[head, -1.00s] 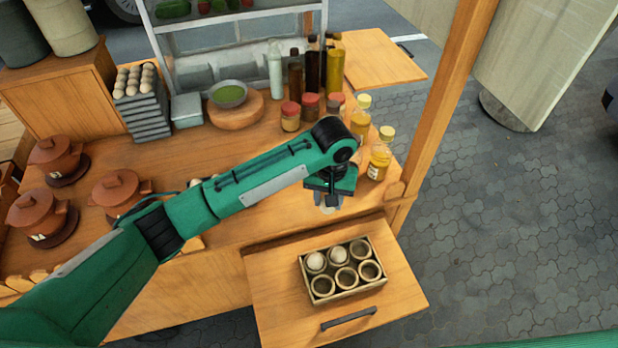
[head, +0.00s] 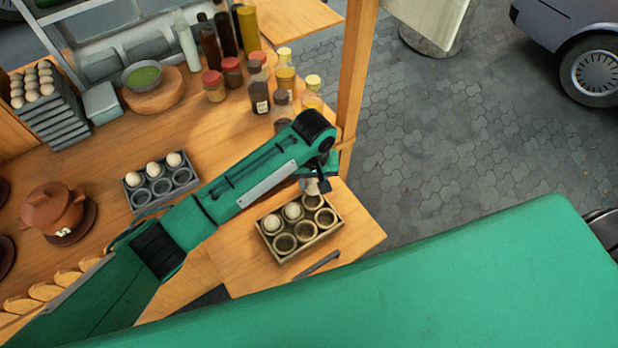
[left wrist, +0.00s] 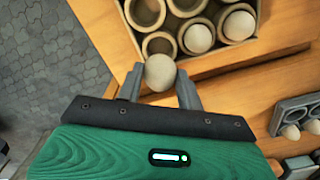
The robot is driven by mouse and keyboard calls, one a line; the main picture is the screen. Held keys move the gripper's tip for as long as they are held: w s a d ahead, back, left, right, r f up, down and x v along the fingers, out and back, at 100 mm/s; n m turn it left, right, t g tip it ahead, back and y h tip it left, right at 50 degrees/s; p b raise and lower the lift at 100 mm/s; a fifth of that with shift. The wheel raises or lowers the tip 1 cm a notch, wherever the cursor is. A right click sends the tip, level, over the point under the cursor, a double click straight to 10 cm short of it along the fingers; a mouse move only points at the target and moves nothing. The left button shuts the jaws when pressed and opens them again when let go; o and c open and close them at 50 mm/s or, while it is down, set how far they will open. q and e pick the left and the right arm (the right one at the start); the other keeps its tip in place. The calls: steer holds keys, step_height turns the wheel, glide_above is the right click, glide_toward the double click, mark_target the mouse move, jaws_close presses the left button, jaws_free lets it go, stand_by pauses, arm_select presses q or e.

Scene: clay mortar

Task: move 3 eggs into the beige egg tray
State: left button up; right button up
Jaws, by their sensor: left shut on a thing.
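The beige egg tray (head: 312,244) sits on the pulled-out drawer board. Two eggs (head: 272,223) (head: 292,210) stand in neighbouring cups of its back row; the front row looks empty. My left gripper (head: 318,186) is shut on an egg (left wrist: 160,72), just above the tray's back right end and partly hiding that cup. The left wrist view shows this egg between both fingers, beside the tray's edge (left wrist: 130,32). A grey egg tray (head: 140,206) on the counter holds three eggs (head: 154,170) in its back row. My right gripper is out of view.
The drawer board (head: 358,222) has a dark handle (head: 318,264) in front. A wooden post (head: 354,90) rises close behind my left gripper. Bottles and jars (head: 285,78) stand along the counter's back. A lidded clay pot (head: 55,212) is at left.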

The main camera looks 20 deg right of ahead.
arm_select(q)
steer(key=shift+f, duration=0.1)
stand_by(0.6)
steer(key=shift+f, duration=0.85)
steer(key=shift+f+b, duration=0.95)
steer(key=shift+f, duration=1.55)
stand_by(1.0)
steer(key=o, duration=0.7)
